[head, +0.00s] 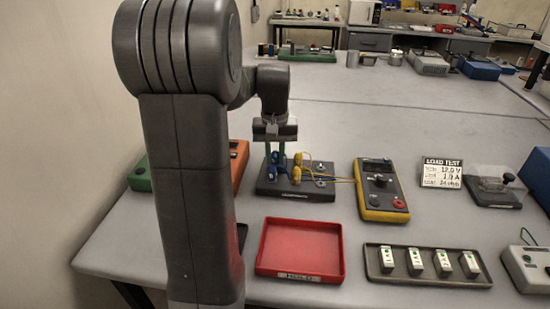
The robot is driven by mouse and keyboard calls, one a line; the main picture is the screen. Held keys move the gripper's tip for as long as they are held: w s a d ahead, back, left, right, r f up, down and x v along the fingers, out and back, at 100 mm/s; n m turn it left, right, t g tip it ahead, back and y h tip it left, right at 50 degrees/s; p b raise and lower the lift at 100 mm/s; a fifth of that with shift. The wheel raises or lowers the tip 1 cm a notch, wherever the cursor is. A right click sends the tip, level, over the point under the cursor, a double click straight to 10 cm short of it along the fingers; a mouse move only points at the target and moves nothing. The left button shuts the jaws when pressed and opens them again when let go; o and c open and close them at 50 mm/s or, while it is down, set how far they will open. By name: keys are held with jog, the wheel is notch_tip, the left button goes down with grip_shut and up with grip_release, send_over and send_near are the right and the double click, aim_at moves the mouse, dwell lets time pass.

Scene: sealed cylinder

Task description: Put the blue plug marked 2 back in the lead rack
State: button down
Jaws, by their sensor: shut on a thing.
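My gripper (275,156) points down over the left part of a dark block (315,194) on the bench. It is shut on a blue plug (274,158), between its two fingers. Another blue piece (271,174) shows just below, close to the block's top; I cannot tell whether the two touch. The number on the plug is too small to read. Two yellow plugs (297,174) stand upright on the block, with yellow leads running right. The label on the block's front is unreadable, and I cannot tell for certain which thing is the lead rack.
A yellow and dark meter (381,190) stands right of the block, with a LOAD TEST card (441,173) beyond. A red tray (300,248) lies in front, beside a dark tray (428,280) of several white modules. An orange box (238,160) is partly hidden by my arm.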

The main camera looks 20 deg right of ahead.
aim_at(275, 151)
jog(key=shift+r, duration=0.1)
notch_tip(275, 151, up, 10)
jog(key=shift+f+p, duration=0.1)
jog(key=shift+p, duration=0.4)
jog(key=shift+d+p, duration=0.1)
jog(key=shift+p, duration=0.35)
